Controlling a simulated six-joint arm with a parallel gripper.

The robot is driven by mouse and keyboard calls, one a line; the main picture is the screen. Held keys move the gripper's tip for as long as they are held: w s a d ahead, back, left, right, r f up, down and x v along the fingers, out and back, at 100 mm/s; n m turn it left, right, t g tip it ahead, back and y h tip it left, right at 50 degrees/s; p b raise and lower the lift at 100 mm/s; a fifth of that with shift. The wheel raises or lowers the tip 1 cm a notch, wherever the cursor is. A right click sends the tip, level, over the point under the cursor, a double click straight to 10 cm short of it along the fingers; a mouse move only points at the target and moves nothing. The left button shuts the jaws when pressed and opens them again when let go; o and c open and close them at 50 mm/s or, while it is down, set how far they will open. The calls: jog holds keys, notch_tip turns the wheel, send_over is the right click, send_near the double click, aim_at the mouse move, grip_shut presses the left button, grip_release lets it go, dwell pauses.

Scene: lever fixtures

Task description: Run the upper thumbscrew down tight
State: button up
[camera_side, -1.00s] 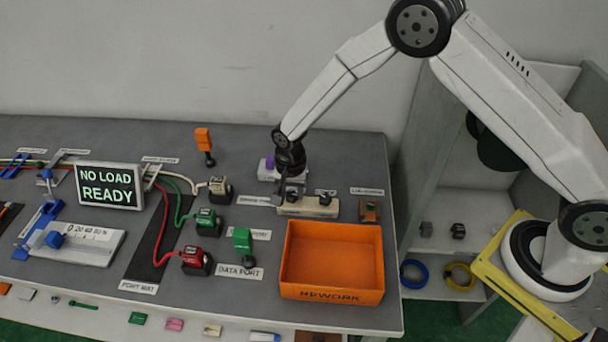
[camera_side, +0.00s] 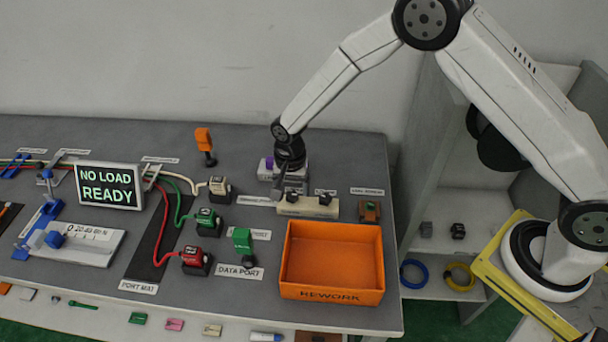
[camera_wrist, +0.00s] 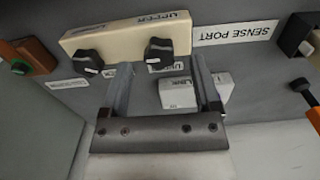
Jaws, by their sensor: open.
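A cream block (camera_side: 308,206) with two black knobs stands behind the orange bin in the side view. In the wrist view the block (camera_wrist: 110,35) is marked UPPER near its right knob (camera_wrist: 158,53); its other knob (camera_wrist: 88,61) is to the left. My gripper (camera_wrist: 161,63) is open, with its fingertips apart on either side of the right knob and nothing visibly held. I cannot tell whether they touch it or how high they are. In the side view my gripper (camera_side: 280,188) is at the block's left end.
An orange REWORK bin (camera_side: 332,296) stands in front of the block. A white block marked LINK (camera_wrist: 185,92) lies between my fingers' lines in the wrist view. A SENSE PORT label (camera_wrist: 232,30) and a small brown fixture (camera_side: 369,211) flank the cream block.

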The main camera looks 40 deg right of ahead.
aim_at(292, 194)
jog(key=shift+r, duration=3.1)
jog(key=shift+s+d+r, duration=0.25)
jog(key=shift+d+r, duration=0.05)
jog(key=shift+d, duration=0.05)
jog(key=s+d+r+n+t, duration=0.1)
jog(key=s+d+r+n, duration=0.3)
jog(key=s, duration=0.5)
jog(key=s+d+r+n+t, duration=0.1)
jog(key=s+d+r+n, duration=0.3)
jog(key=s+d, duration=0.4)
jog(key=shift+s+d+n+t, duration=0.35)
jog(key=shift+s+n, duration=0.25)
jog(key=shift+s, duration=0.1)
jog(key=shift+w, duration=0.1)
